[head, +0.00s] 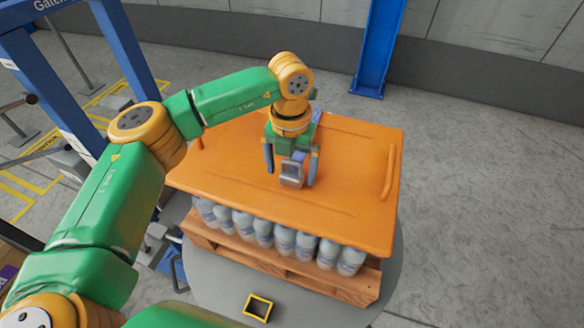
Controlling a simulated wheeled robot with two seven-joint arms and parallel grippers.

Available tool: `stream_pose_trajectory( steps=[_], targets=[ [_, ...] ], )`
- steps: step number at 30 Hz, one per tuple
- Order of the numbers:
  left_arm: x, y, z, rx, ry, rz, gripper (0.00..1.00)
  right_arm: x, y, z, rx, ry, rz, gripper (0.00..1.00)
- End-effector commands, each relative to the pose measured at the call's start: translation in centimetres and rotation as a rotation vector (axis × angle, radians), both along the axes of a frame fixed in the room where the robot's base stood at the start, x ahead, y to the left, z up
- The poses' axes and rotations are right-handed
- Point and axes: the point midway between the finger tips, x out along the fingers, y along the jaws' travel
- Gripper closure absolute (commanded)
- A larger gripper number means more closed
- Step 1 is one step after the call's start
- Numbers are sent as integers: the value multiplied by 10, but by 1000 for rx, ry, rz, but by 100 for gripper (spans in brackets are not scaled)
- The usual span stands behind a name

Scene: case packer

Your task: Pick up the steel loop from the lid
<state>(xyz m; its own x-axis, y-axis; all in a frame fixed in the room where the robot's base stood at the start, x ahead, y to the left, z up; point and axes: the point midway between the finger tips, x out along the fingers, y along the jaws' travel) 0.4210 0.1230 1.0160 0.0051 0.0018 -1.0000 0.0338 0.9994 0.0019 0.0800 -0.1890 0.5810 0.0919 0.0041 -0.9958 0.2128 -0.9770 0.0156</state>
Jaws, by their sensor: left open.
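The orange lid (230,165) lies flat over a load of several bottles, with a raised handle bar at its right end. The steel loop (291,176) is a small grey piece on the middle of the lid, with a dark opening. My left gripper (291,172) points down over the lid with its fingers apart, one on each side of the loop. I cannot tell whether the fingers touch the loop or the lid. My right gripper is not in view.
The white bottles (264,232) stand under the lid on a wooden pallet (285,268), on a round grey platform (215,283). A yellow square frame (257,307) lies in front. A blue post (378,45) stands behind, and blue framework (45,75) stands at left. The floor at right is clear.

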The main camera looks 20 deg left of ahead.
Motion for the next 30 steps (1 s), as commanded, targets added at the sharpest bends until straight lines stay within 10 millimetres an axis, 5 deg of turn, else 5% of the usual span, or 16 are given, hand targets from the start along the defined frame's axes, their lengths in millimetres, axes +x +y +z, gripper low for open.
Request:
stream_pose_trajectory(
  steps=[10, 21, 30],
  targets=[
    [0, 0, -21, -1, -1, 0, 3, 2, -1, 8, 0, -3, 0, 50],
    [0, 0, -20, -1, -1, 0, 100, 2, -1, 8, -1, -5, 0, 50],
    [1, -1, -18, -2, -3, 0, 100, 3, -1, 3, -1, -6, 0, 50]
  ],
)
